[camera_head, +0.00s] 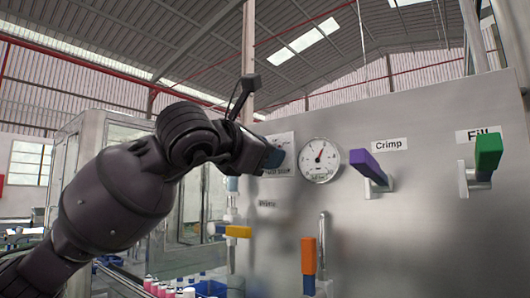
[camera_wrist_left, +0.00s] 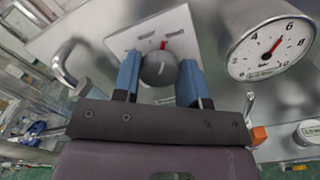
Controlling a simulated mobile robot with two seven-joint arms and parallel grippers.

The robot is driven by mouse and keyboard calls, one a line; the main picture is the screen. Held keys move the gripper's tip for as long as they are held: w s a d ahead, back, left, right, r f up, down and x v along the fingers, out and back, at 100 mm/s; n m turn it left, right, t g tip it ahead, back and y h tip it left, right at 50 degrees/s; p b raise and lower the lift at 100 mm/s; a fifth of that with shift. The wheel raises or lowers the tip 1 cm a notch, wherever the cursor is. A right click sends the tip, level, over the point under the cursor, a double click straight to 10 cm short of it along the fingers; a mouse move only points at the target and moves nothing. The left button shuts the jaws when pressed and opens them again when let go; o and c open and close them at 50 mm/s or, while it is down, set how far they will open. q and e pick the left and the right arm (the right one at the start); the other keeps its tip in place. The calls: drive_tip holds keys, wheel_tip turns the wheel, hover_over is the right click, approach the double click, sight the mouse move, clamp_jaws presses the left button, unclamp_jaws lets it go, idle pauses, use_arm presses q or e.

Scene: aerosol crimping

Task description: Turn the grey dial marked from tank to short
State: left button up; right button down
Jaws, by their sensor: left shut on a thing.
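The grey dial (camera_wrist_left: 160,69) sits on a white label plate (camera_wrist_left: 183,18) on the panel, with a red mark at its upper edge in the left wrist view. My left gripper (camera_wrist_left: 158,76) has its two blue fingers on either side of the dial and is shut on it. In the head view my left gripper (camera_head: 272,157) reaches the panel at the label plate (camera_head: 283,141), and the arm and fingers hide the dial there. The words on the plate are too small and covered to read surely. My right gripper is not in view.
A round pressure gauge (camera_head: 320,160) is just right of the dial. Further right are a purple Crimp lever (camera_head: 367,166) and a green Fill lever (camera_head: 488,152). Below are a yellow handle (camera_head: 238,231) and an orange handle (camera_head: 308,256). Several bottles (camera_head: 170,289) stand at the lower left.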

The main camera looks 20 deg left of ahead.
use_arm(q)
drive_tip(key=shift+m, duration=1.1)
drive_tip(key=o, duration=0.9)
drive_tip(key=shift+s, duration=0.1)
drive_tip(key=v, duration=1)
drive_tip(key=shift+s+a+b, duration=0.1)
drive_tip(key=shift+s+b, duration=0.2)
drive_tip(key=shift+s, duration=0.05)
